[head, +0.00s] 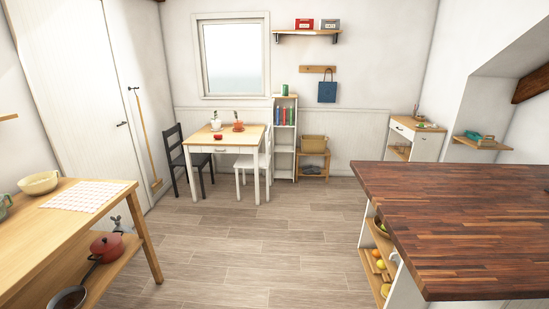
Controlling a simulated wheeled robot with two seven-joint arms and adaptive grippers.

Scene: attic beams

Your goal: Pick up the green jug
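A green object with what looks like a handle (4,206) stands on the wooden table at the far left. The left picture edge cuts it off, so I cannot tell for sure that it is the green jug. A small green upright thing (285,90) stands on top of the white bookcase at the back; it is too small to tell what it is. Neither of my grippers is in view.
The left wooden table (125,197) holds a cream bowl (39,183) and a checked cloth (88,197); a red pot (106,246) is on its lower shelf. A dark wood counter (450,215) fills the right. A dining table (245,135) with chairs stands at the back. The middle floor is clear.

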